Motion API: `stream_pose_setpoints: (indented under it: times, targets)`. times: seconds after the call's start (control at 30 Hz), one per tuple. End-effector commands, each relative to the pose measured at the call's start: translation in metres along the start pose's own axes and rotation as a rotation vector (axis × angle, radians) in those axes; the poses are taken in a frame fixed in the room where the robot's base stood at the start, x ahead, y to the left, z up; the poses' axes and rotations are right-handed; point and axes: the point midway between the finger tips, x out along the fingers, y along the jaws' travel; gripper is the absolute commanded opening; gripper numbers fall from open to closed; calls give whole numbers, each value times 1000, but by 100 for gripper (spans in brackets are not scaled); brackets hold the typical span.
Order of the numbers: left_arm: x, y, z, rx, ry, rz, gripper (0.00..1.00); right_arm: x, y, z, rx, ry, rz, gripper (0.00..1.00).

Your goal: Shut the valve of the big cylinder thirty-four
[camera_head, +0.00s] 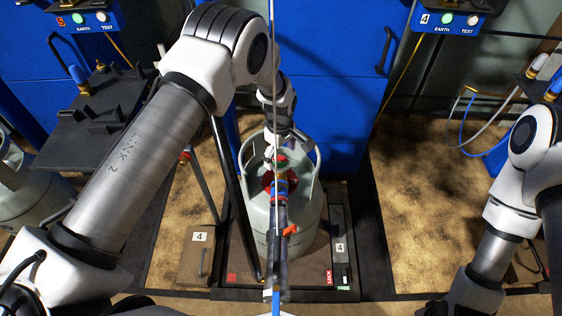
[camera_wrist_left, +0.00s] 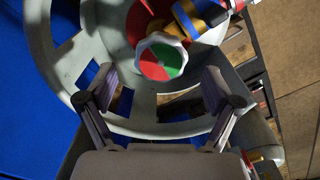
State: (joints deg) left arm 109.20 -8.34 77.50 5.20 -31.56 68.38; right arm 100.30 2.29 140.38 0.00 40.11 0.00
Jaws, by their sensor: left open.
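A big pale grey cylinder (camera_head: 307,222) stands on a scale in the middle of the head view, with a guard ring around its top. Its valve handwheel, red and green with a white scalloped rim, shows in the left wrist view (camera_wrist_left: 150,66). My left gripper (camera_head: 271,153) is over the cylinder's top. In the left wrist view my left gripper (camera_wrist_left: 160,82) is open, its fingers apart on both sides just below the handwheel, with nothing gripped. I cannot read the number thirty-four on the cylinder. My right arm is at the right edge; its gripper is out of view.
A hose and connector with an orange lever (camera_head: 290,230) hang in front of the cylinder. The guard ring (camera_wrist_left: 62,62) curves close around the fingers. A blue cabinet (camera_head: 335,90) stands behind. Another grey cylinder (camera_head: 25,190) is at the left.

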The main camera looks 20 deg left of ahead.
Motion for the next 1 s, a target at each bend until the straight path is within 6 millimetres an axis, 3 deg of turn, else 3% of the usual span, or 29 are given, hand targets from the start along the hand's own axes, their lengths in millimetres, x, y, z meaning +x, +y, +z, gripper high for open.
stream_pose_setpoints:
  times: [0.13, 0.4, 0.57, 0.6, 1.0]
  targets:
    - [20, 0, 0, -1, -1, -1, 90, 2, 0, 0, 0, 0, 0, 40]
    - [23, 0, 0, -1, 0, 0, 90, 2, 0, 0, 0, 0, 0, 40]
    - [23, 0, 0, -1, 0, -1, 34, 2, 0, 0, 0, 0, 0, 40]
    - [23, 0, 0, -1, 0, 0, 30, 2, 0, 0, 0, 0, 0, 40]
    - [23, 0, 0, 38, 0, 0, 30, 1, 0, 0, 0, -1, 0, 40]
